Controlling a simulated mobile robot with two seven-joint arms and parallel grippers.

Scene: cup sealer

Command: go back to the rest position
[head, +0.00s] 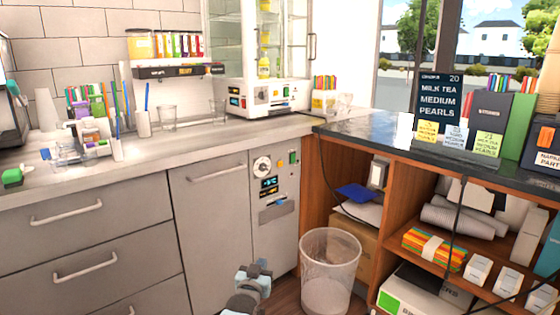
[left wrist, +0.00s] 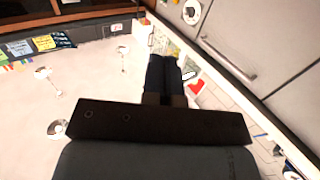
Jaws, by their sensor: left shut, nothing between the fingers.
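My left gripper (head: 255,270) shows at the bottom middle of the head view, low in front of the grey cabinets and left of the waste bin. It is shut and holds nothing. In the left wrist view its dark fingers (left wrist: 168,75) lie together, with nothing between them. My right gripper is in neither view.
A mesh waste bin (head: 331,262) stands on the floor just right of my left gripper. Grey drawers (head: 85,225) and a cabinet door (head: 210,215) are behind it. An open wooden shelf (head: 395,235) with boxes is at right. A white machine (head: 265,97) stands on the counter.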

